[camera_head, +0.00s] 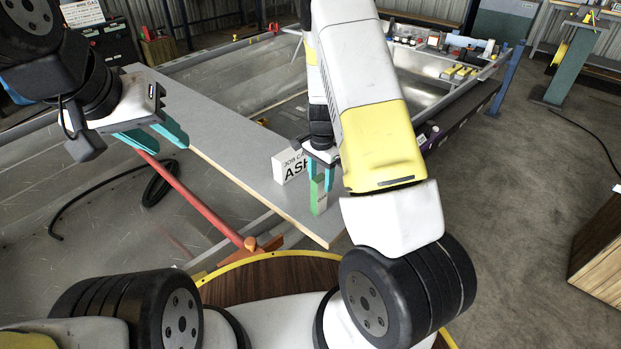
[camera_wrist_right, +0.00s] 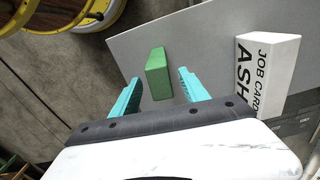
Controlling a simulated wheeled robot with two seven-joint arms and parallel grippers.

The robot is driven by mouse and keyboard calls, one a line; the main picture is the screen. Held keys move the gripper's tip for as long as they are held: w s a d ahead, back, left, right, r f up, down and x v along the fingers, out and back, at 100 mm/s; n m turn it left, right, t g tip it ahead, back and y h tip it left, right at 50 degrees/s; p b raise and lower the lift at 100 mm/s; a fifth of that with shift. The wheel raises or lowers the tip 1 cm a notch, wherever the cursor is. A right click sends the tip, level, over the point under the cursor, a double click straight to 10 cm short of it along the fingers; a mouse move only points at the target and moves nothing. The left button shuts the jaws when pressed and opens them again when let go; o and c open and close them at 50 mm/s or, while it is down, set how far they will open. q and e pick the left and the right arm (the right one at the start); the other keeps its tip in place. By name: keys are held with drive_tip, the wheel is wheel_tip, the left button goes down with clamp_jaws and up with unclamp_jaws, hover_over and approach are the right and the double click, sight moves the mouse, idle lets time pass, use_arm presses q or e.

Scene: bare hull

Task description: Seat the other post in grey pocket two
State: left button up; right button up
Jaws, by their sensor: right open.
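A green post (camera_head: 318,194) stands on the grey board near its front end. My right gripper (camera_head: 322,178) is at the post, open, with its teal fingers pointing down. In the right wrist view the green post (camera_wrist_right: 157,76) lies between the two fingertips (camera_wrist_right: 159,76), with a gap on each side, so it does not look gripped. My left gripper (camera_head: 168,146) is open and empty above the left edge of the board. I cannot make out a grey pocket or a second post in either view.
A white job card block marked ASH (camera_head: 290,165) stands on the grey board (camera_head: 215,130), close to the post; it also shows in the right wrist view (camera_wrist_right: 266,72). A red bar (camera_head: 200,208) runs below the board's left side. The board's left part is clear.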

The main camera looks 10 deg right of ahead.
sight(319, 189)
wheel_tip(319, 189, down, 5)
drive_tip(key=shift+a+r, duration=0.15)
drive_tip(key=shift+r, duration=0.05)
clamp_jaws()
idle(1.4)
